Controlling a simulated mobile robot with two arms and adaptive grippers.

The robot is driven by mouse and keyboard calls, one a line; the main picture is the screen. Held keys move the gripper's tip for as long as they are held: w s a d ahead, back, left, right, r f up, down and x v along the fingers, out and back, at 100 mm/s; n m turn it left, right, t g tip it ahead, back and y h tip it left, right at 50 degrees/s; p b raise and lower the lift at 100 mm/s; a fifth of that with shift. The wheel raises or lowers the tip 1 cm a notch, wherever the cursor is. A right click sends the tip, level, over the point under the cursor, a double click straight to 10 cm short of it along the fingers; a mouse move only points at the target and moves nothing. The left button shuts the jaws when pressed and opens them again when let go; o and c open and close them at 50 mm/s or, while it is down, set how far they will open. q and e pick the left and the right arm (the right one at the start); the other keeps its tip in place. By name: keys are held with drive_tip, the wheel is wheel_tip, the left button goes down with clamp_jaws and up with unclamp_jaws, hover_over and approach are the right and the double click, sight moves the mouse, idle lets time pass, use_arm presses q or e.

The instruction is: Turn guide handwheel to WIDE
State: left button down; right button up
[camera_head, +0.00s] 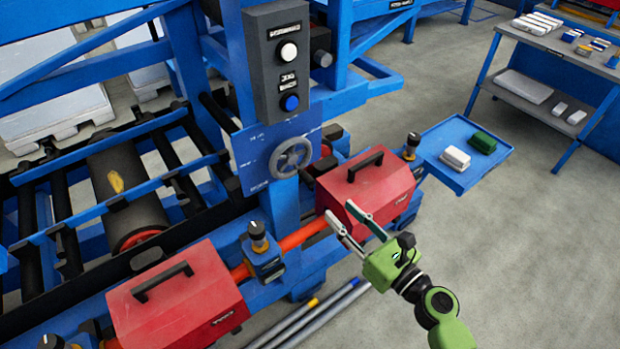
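The guide handwheel (290,157) is a grey spoked wheel on a blue plate (250,160) with white markings too small to read. It sits on the blue machine post below a dark button box. My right gripper (347,219) is green with grey fingers. It is open and empty, below and to the right of the handwheel, and overlaps the front of a red cover in the picture. It is apart from the handwheel. My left gripper is not in view.
The dark button box (277,65) has a white and a blue button. Red covers with black handles (365,165) (175,300) flank the post. A blue tray (466,170) holds a white and a green block. Grey-topped shelves (550,45) stand at right. The floor at right is clear.

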sight(313, 184)
drive_tip(key=p+x, duration=0.2)
drive_tip(key=x, duration=0.9)
drive_tip(key=shift+w+a, duration=0.1)
drive_tip(key=shift+w, duration=0.1)
drive_tip(key=shift+x, duration=0.8)
drive_tip(key=shift+f, duration=0.1)
clamp_jaws()
